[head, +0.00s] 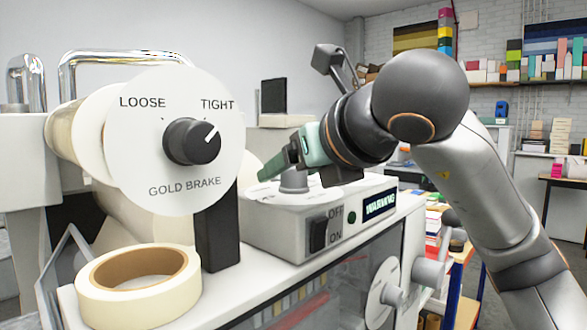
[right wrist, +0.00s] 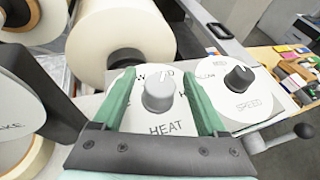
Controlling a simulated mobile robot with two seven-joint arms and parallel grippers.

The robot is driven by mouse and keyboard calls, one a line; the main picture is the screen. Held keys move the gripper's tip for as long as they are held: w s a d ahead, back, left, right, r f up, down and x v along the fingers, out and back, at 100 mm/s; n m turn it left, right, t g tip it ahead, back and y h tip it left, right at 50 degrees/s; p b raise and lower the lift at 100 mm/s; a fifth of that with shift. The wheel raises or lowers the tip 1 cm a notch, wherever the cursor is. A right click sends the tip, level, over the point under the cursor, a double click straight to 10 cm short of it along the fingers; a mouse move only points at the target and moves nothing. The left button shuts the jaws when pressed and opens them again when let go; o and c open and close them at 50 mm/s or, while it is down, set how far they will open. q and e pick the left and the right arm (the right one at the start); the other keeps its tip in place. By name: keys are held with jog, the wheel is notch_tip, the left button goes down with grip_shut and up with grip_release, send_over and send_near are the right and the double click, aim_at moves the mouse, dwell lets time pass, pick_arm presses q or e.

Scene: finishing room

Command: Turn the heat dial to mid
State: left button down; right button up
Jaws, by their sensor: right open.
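The heat dial is a grey knob (right wrist: 159,95) on a white disc marked HEAT in the right wrist view. In the head view its knob (head: 294,181) shows on top of the grey control box, partly behind my gripper. My right gripper (right wrist: 158,76) is open, with one green finger on each side of the knob and a gap visible at both sides. In the head view the right gripper (head: 283,160) reaches in from the right, just above the dial. The fingers hide part of the disc's lettering, and I cannot tell where the knob points. My left gripper is not in view.
A black speed dial (right wrist: 239,78) sits right of the heat dial. The control box has an OFF/ON switch (head: 319,235) and a display (head: 380,204) reading WARMING. A gold brake dial (head: 191,141) and a tape roll (head: 139,285) stand at the left.

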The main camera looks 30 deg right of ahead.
jog(key=v, duration=1.2)
jog(key=shift+s+r+b, duration=0.15)
jog(key=shift+s+b, duration=0.1)
jog(key=shift+b, duration=0.1)
